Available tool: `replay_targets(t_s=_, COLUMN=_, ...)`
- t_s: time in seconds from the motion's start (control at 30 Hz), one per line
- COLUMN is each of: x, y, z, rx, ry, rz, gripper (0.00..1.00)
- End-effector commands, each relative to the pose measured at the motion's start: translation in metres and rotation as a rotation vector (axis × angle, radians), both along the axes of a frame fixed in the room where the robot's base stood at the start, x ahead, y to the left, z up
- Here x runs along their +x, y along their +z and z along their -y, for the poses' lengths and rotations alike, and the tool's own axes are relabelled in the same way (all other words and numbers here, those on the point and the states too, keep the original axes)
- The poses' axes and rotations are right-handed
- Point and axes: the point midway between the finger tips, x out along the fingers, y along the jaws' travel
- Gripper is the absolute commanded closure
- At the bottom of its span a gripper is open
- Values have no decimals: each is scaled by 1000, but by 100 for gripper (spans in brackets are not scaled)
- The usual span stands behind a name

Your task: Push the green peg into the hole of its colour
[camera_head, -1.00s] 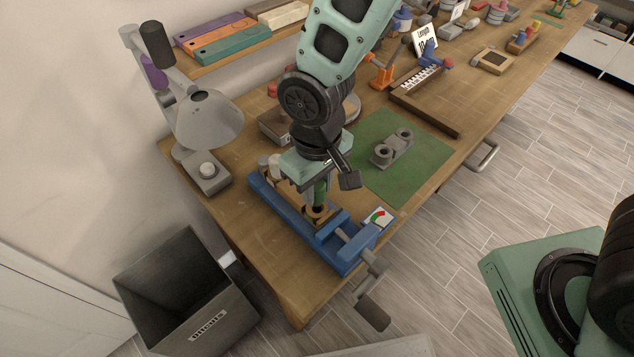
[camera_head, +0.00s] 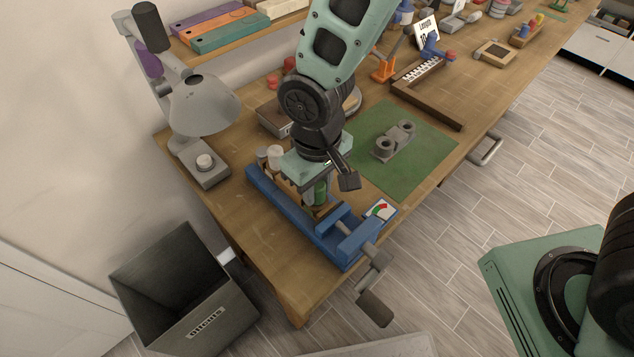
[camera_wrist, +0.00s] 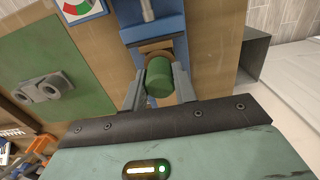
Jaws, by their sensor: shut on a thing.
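The green peg (camera_wrist: 160,80) sits between the two fingers of my gripper (camera_wrist: 160,91) in the wrist view. In the head view the green peg (camera_head: 321,192) stands upright below my gripper (camera_head: 318,190), over the blue vise (camera_head: 282,209). My gripper is shut on the peg. A brown block (camera_wrist: 155,47) is in the vise beneath the peg in the wrist view. The hole and the lower end of the peg are hidden, so I cannot tell how deep the peg is.
Pale and brown cylinders (camera_head: 274,156) stand on the vise's left part. A green mat (camera_head: 415,170) holds a grey part with two rings (camera_head: 394,142). The lamp (camera_head: 202,106) stands left. The offcuts bin (camera_head: 184,285) is on the floor.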

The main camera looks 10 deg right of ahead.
Motion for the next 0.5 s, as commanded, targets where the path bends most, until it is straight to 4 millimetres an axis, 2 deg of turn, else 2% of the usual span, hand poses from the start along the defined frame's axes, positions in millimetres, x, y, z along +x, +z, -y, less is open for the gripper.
replay_targets(t_s=0.23, x=0, y=-8, z=0, rx=0, ry=0, rz=0, gripper=94)
replay_targets(t_s=0.27, x=0, y=-7, z=0, rx=0, ry=0, rz=0, gripper=70)
replay_targets(t_s=0.33, x=0, y=-7, z=0, rx=0, ry=0, rz=0, gripper=50)
replay_targets(t_s=0.37, x=0, y=-7, z=0, rx=0, ry=0, rz=0, gripper=47)
replay_targets(t_s=0.5, x=0, y=-7, z=0, rx=0, ry=0, rz=0, gripper=47)
